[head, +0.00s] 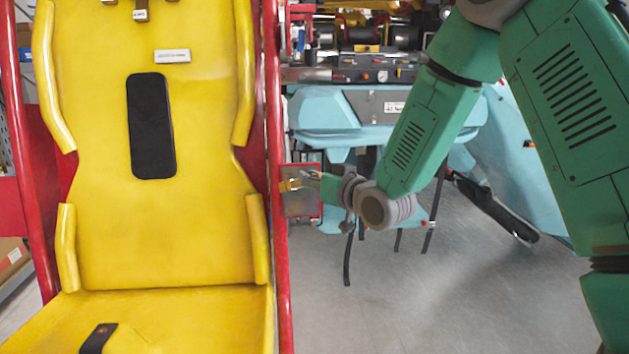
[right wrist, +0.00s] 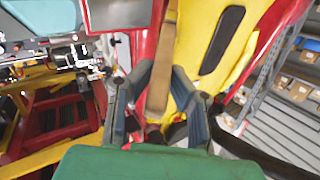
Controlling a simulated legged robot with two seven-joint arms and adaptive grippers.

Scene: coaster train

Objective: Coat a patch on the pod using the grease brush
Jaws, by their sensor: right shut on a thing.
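My right gripper (head: 312,182) reaches in from the right, just right of the red frame. In the right wrist view its two fingers (right wrist: 158,103) are shut on a long tan strip (right wrist: 163,68), which looks like the grease brush's handle. The brush's far end runs out of the top of that view, so I cannot see its bristles. In the head view only a small yellowish bit of it (head: 291,185) shows beside the gripper. The pod seems to be the yellow seat shell (head: 205,230) in a red frame (head: 279,230). My left gripper is not in view.
Light-blue machinery (head: 325,108) stands behind. Grey floor (head: 400,310) is open at lower right. Shelves with boxes (right wrist: 300,88) stand at the right wrist view's right.

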